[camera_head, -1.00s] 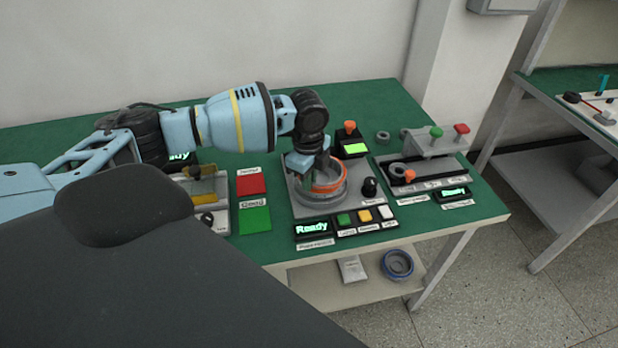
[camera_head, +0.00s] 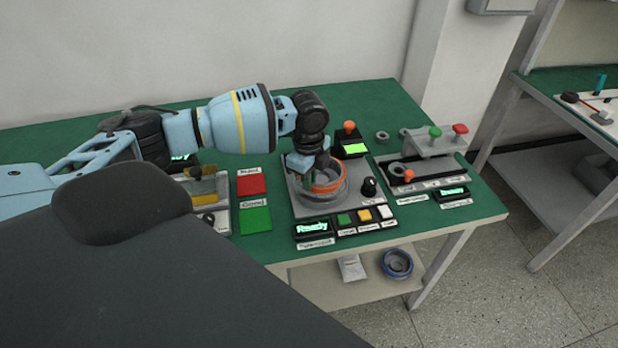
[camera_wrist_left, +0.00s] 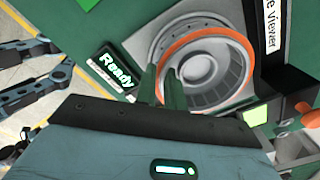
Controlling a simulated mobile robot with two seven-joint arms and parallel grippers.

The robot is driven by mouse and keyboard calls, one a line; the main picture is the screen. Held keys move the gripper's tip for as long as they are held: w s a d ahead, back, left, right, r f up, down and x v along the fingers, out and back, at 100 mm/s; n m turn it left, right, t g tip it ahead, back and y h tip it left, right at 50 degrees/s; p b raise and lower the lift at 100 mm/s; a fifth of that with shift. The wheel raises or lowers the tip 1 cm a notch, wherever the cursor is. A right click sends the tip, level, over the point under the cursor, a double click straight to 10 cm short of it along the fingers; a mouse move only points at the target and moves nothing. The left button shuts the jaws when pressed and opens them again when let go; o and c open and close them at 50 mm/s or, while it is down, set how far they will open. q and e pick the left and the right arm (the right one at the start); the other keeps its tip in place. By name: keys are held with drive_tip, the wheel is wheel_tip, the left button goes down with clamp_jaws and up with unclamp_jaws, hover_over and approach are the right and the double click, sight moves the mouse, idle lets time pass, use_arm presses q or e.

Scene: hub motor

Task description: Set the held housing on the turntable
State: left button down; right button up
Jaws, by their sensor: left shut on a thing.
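The housing (camera_head: 334,186) is a round grey ring-shaped part with an orange rim. It is in my left gripper (camera_head: 306,172), which is shut on its left side wall. The housing is over the grey turntable (camera_head: 318,203) and very close to it; I cannot tell whether they touch. In the left wrist view the orange-rimmed housing (camera_wrist_left: 207,68) covers much of the turntable (camera_wrist_left: 166,43), whose ring shows at its left. The left fingers (camera_wrist_left: 167,88) meet the housing's near rim. My right gripper is not seen.
A black knob (camera_head: 369,187) stands right of the turntable, and a button row (camera_head: 364,216) with a Ready display (camera_head: 313,229) lies in front. A lever fixture (camera_head: 415,172) is further right. Red (camera_head: 251,183) and green (camera_head: 255,219) pads lie left.

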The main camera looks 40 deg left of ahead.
use_arm(q)
drive_tip(key=shift+f, duration=0.45)
idle(1.4)
drive_tip(key=c, duration=1.4)
unclamp_jaws()
drive_tip(key=shift+o, duration=0.2)
drive_tip(key=shift+f, duration=0.1)
drive_tip(key=o, duration=0.3)
drive_tip(key=shift+o, duration=0.2)
drive_tip(key=shift+r+p, duration=1.5)
drive_tip(key=shift+r, duration=2.1)
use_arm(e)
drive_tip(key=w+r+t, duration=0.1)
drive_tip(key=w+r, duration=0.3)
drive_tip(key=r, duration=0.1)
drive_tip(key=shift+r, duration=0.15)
